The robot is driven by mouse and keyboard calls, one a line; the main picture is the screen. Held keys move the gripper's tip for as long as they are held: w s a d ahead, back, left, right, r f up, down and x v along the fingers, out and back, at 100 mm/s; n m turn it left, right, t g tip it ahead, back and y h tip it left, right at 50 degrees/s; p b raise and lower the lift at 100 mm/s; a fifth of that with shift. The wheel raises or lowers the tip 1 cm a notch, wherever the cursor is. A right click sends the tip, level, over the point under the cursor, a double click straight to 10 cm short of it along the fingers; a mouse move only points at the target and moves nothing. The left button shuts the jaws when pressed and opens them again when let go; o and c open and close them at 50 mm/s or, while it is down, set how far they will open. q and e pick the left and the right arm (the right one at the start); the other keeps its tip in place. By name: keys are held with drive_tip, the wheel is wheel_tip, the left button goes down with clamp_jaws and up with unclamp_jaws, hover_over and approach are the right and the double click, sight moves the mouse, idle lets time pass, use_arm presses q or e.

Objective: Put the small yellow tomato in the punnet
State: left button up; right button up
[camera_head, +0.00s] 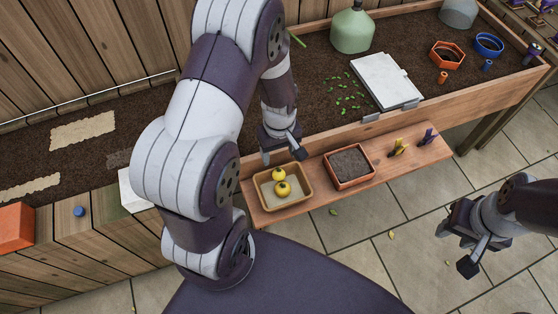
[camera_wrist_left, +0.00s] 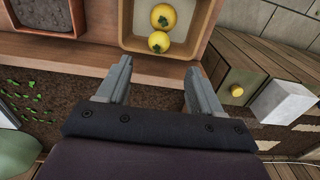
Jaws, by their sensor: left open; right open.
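Two yellow tomatoes with green tops lie side by side in a shallow tan box that looks like a punnet (camera_head: 307,204): the far tomato (camera_head: 279,174) and the near tomato (camera_head: 283,189). They look close in size. The box (camera_wrist_left: 125,25) also shows in the left wrist view, with the tomatoes at its middle. My left gripper (camera_head: 282,155) is open and empty, above the shelf by the box's far edge. A small yellow round thing (camera_wrist_left: 237,90) sits on wood to the right in the left wrist view; I cannot tell whether it is a tomato. My right gripper (camera_head: 454,250) is open and empty above the paving.
A white block (camera_wrist_left: 283,102) stands on the wood. My left arm hides the middle left.

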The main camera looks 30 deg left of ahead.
use_arm(q)
drive_tip(key=s+d+r+m+p, duration=0.1)
drive_tip(key=s+r+m+p, duration=0.1)
drive_tip(key=r, duration=0.5)
drive_tip(key=s+d+r+m+t+p, duration=0.1)
drive_tip(key=s+d+r+m+p, duration=0.1)
drive_tip(key=r, duration=0.4)
drive_tip(key=s+d+r+m+p, duration=0.2)
drive_tip(key=r+m+p, duration=0.2)
drive_tip(key=r+m, duration=0.2)
drive_tip(key=shift+r, duration=0.8)
drive_tip(key=shift+o, duration=0.4)
